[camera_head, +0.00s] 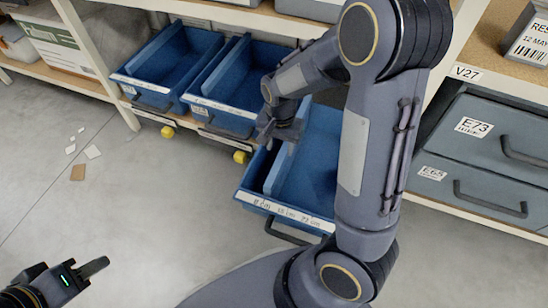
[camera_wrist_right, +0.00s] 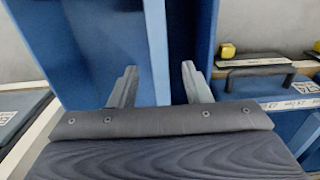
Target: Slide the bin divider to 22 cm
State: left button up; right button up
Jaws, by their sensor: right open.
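The pulled-out blue bin (camera_head: 308,180) is at the centre of the head view. Its front label strip (camera_head: 285,211) carries cm marks, with 22 cm toward the right. The bin divider (camera_head: 275,172) is a thin upright blue panel toward the bin's left side, its front end near the leftmost mark. My right gripper (camera_head: 279,136) is over the divider's rear part. In the right wrist view its open fingers (camera_wrist_right: 160,84) lie on either side of the divider's pale top edge (camera_wrist_right: 156,45), with gaps. My left gripper (camera_head: 78,275) is at lower left, away from the bin; its jaw opening is unclear.
Two more blue bins (camera_head: 139,82) (camera_head: 203,103) sit to the left on the shelf. Grey drawers (camera_head: 479,160) with handles stand at the right. My right arm hides part of the bin's right side. Scraps (camera_head: 78,172) lie on the otherwise clear floor at left.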

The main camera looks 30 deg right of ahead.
aim_at(280, 159)
notch_tip(280, 159, down, 7)
jog(key=b, duration=0.3)
jog(key=shift+s, duration=0.1)
jog(key=shift+c, duration=0.3)
grip_shut()
